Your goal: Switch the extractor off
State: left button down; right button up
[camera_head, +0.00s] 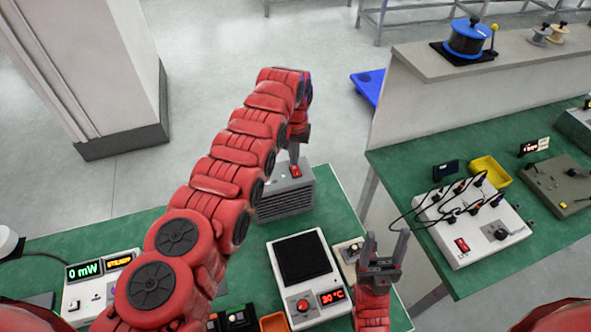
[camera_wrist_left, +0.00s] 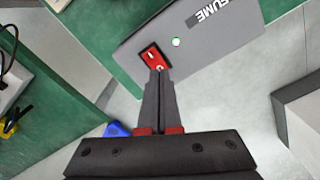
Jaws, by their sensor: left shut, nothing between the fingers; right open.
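The extractor (camera_head: 285,203) is a grey box with a slatted front at the far edge of the green bench. Its top shows in the left wrist view (camera_wrist_left: 215,45), with a partly cut-off label, a glowing green lamp (camera_wrist_left: 176,42) and a red rocker switch (camera_wrist_left: 152,56). The switch also shows in the head view (camera_head: 295,171). My left gripper (camera_head: 294,163) is shut and empty, pointing down at the switch. Its tips (camera_wrist_left: 160,73) overlap one end of the rocker; I cannot tell whether they touch. My right gripper (camera_head: 384,243) is open and empty, over the bench's right side.
A white hotplate (camera_head: 325,247) reading 30 °C stands in front of the extractor. A meter (camera_head: 100,280) reading 0 mW is at left. A second green bench (camera_head: 400,165) at right holds a white box with cables (camera_head: 465,250) and a yellow tray (camera_head: 490,172). A gap separates the benches.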

pick_arm(q)
jog(key=shift+f+b, duration=0.8)
jog(key=shift+f, duration=0.15)
dwell(0.6)
jog(key=shift+r, duration=0.15)
jog(key=shift+r+p, duration=1.05)
jog(key=shift+r, duration=0.25)
notch_tip(320, 180, up, 2)
jog(key=shift+r+p, duration=0.1)
jog(key=shift+p, duration=0.3)
jog(key=shift+r, duration=1)
